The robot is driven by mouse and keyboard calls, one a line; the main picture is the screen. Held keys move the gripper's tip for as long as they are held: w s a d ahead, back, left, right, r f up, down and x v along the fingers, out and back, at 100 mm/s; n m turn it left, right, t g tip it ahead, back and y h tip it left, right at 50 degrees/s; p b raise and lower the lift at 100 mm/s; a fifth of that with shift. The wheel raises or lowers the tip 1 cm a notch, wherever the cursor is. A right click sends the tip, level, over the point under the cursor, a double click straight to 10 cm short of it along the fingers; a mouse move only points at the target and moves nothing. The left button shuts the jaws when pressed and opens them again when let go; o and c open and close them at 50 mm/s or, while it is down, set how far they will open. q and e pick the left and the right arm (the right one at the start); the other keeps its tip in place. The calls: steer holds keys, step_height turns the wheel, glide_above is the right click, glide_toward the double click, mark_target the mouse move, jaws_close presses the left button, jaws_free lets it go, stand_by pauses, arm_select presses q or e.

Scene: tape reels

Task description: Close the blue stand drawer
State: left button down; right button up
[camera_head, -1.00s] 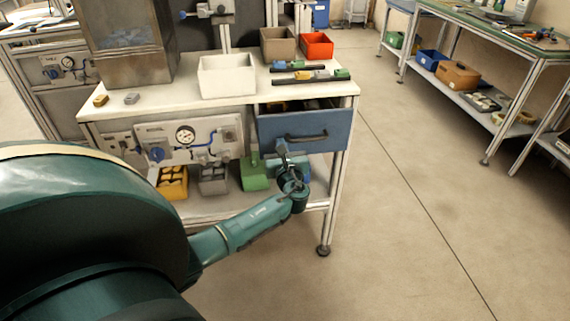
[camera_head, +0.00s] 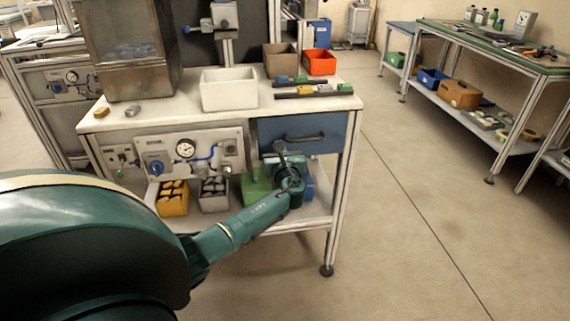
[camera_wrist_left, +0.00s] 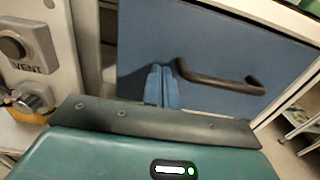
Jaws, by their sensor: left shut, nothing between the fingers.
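The blue drawer (camera_head: 318,132) sits under the right end of the white workbench top, with its front close to flush with the frame. No open gap shows above it in the head view. Its dark handle (camera_head: 304,138) also shows in the left wrist view (camera_wrist_left: 222,82). My left gripper (camera_head: 279,148) is shut and empty, in front of the drawer near the handle's left end. In the left wrist view its blue fingertips (camera_wrist_left: 162,72) are together, close to the drawer front; I cannot tell whether they touch it. My right gripper is not in view.
A panel with a gauge (camera_head: 185,149) is left of the drawer. Yellow (camera_head: 172,206) and green (camera_head: 257,190) bins stand on the shelf below. A white bin (camera_head: 229,90) and dark bars stand on the bench top. The floor to the right is clear.

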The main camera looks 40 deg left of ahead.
arm_select(q)
steer(key=p+v, duration=0.1)
steer(key=v, duration=1.1)
steer(key=shift+f, duration=0.2)
